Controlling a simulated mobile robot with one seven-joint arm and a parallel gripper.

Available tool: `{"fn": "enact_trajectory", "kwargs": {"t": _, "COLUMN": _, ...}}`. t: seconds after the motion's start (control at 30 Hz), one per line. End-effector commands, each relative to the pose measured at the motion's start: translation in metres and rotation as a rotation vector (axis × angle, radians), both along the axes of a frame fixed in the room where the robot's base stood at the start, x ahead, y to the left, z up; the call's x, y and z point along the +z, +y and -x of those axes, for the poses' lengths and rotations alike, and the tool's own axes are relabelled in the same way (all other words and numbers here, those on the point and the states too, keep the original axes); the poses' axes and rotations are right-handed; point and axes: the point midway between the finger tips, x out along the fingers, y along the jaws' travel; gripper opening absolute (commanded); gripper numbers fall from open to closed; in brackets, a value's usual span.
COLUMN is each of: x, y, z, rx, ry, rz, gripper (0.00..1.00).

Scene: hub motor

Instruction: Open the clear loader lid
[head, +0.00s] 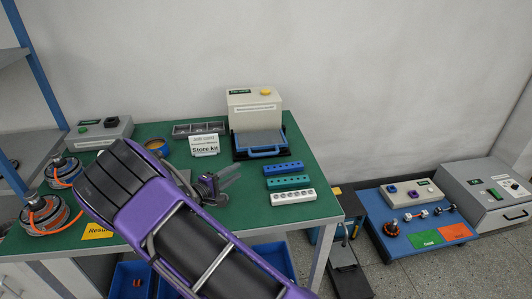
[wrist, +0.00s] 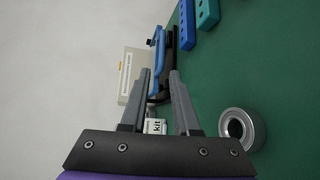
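The loader (head: 254,103) is a beige box with a yellow button at the back of the green table. Its clear lid (head: 258,140) lies down in front of the box, in a blue frame with a blue handle bar (head: 263,154) along the front edge. The lid's blue frame (wrist: 157,52) also shows in the wrist view, seen side-on beyond the fingertips. My gripper (head: 230,178) is over the table, in front and slightly left of the lid, apart from it. In the wrist view my gripper (wrist: 160,75) has its two fingers spread with nothing between them.
Blue, teal and white hole strips (head: 291,197) lie right of my gripper. A "Store kit" card (head: 204,146) and grey tray (head: 198,128) stand left of the loader. A metal ring (wrist: 241,129) lies on the table near my fingers. Coil motors (head: 43,213) sit at left.

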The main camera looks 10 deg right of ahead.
Motion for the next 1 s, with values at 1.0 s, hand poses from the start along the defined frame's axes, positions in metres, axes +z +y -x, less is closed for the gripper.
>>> {"fn": "enact_trajectory", "kwargs": {"t": 1.0, "x": -0.03, "y": -0.118, "z": -0.115, "rx": 0.0, "ry": 0.004, "rz": 0.006, "gripper": 0.3}}
